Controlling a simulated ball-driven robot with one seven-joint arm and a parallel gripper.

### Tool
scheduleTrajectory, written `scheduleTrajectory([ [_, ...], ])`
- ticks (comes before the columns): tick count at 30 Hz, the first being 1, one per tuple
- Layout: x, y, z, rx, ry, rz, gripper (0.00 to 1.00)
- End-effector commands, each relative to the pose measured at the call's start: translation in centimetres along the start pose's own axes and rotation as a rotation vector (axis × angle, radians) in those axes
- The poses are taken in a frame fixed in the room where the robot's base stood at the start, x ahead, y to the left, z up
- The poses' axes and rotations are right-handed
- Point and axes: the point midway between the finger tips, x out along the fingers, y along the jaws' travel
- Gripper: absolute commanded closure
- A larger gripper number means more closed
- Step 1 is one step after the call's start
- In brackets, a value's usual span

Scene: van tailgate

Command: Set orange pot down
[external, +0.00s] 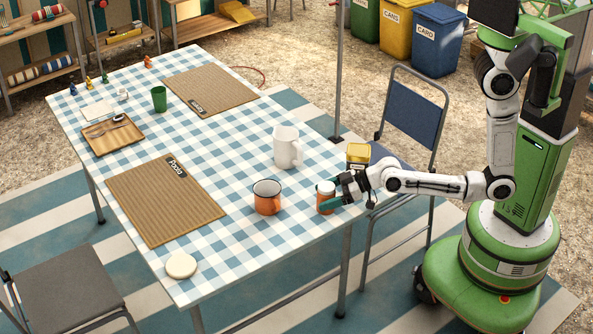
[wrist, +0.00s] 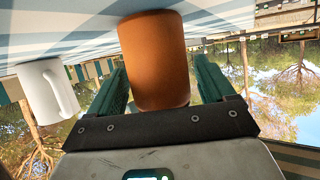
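My gripper (external: 335,199) reaches in from the right, with a green finger along the pot's side. In the wrist view the pot (wrist: 160,60) fills the space between the two green fingers (wrist: 160,90), which lie close against both its sides. The wrist view is upside down; the pot's base end is by the checked cloth. Whether it touches the cloth is not clear. The lid does not show there.
An orange mug (external: 267,204) stands just left of the pot, and a white jug (external: 287,148) behind it, on the checked table (external: 235,245). A yellow tin (external: 358,155) is at the table's right edge, near my arm. A blue chair (external: 413,112) stands behind.

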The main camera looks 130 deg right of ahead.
Motion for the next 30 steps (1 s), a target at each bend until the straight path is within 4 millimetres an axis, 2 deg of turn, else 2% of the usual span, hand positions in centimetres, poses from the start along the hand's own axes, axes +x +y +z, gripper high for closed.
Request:
scheduleTrajectory([
  [2, 0.0, 0.0, 0.0, 0.000, 0.000, 0.000, 0.10],
  [11, -0.2, 0.0, -0.4, 0.000, 0.000, 0.000, 0.10],
  [14, -1.1, 0.0, -0.1, 0.000, -0.001, 0.000, 0.10],
  [24, -7.7, 0.0, -0.1, -0.001, -0.002, -0.001, 0.10],
  [30, -10.7, 0.0, -0.1, 0.000, -0.002, -0.001, 0.10],
])
